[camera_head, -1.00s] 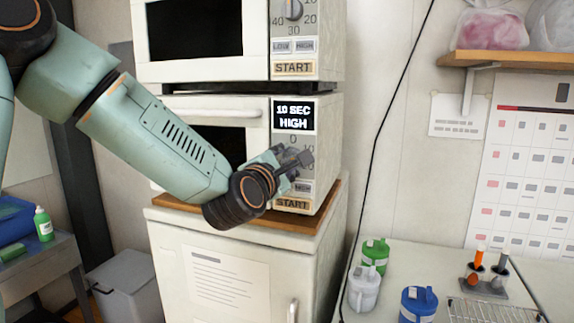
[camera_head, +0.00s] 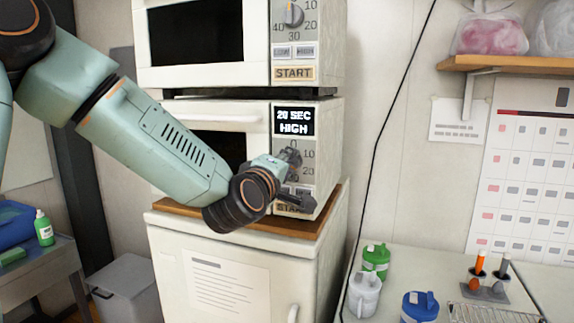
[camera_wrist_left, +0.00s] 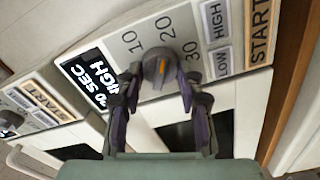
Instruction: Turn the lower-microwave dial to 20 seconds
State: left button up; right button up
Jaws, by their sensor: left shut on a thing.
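The lower microwave (camera_head: 215,112) stands on a wooden-topped white cabinet. Its lit display (camera_head: 294,121) reads 20 SEC HIGH; it also shows in the left wrist view (camera_wrist_left: 90,78). My left gripper (camera_head: 299,180) is at the control panel. In the left wrist view my left gripper (camera_wrist_left: 158,80) has its fingers on both sides of the grey dial (camera_wrist_left: 152,63) and is shut on it. The dial's orange mark points roughly towards the printed 20. In the head view the gripper hides the dial and covers part of the lower START button. My right gripper is not in view.
The upper microwave (camera_head: 258,72) sits directly above, with its own dial (camera_head: 294,14). A counter at the right holds green, white and blue containers and a wire rack. A black cable (camera_head: 378,150) hangs right of the microwaves. A grey bin (camera_head: 125,290) stands at lower left.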

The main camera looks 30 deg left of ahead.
pick_arm(q)
jog(key=shift+f+m, duration=0.1)
jog(key=shift+m, duration=0.8)
jog(key=o, duration=1.2)
jog(key=shift+a, duration=0.1)
jog(key=shift+c, duration=0.2)
jog(key=shift+r, duration=0.2)
